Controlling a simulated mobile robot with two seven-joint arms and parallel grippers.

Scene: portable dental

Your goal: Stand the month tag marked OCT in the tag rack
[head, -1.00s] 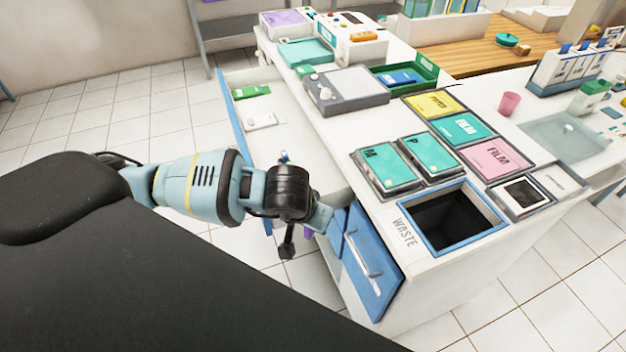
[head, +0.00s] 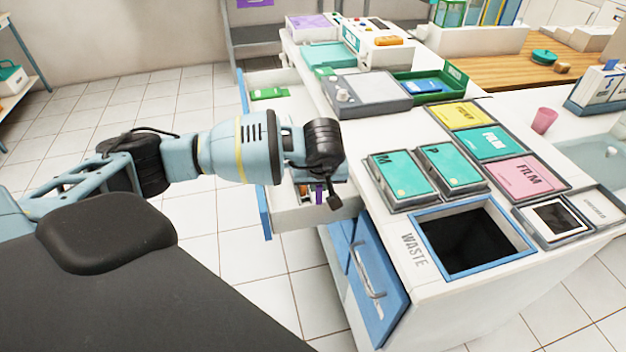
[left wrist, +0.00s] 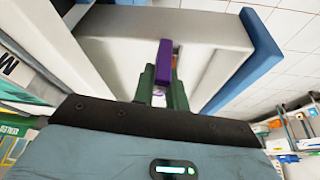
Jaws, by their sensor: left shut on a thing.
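My left gripper (head: 317,192) is over the near end of an open white drawer, partly hidden behind my wrist. In the left wrist view its green fingers (left wrist: 162,90) are shut on a slim purple piece (left wrist: 164,58). A bit of the purple piece also shows below the wrist in the head view (head: 319,195). I cannot read any marking on it, so I cannot tell whether it is the OCT tag. A blue-based rack with white upright faces (head: 600,88) stands at the far right, cut by the frame; I cannot tell whether it is the tag rack. My right gripper is not in view.
The drawer's blue front (head: 265,212) stands out left of the counter. A green piece (head: 268,94) lies in its far end. The counter holds teal boxes (head: 402,178), a waste opening with a blue rim (head: 425,248), a grey device (head: 370,92) and a pink cup (head: 544,120).

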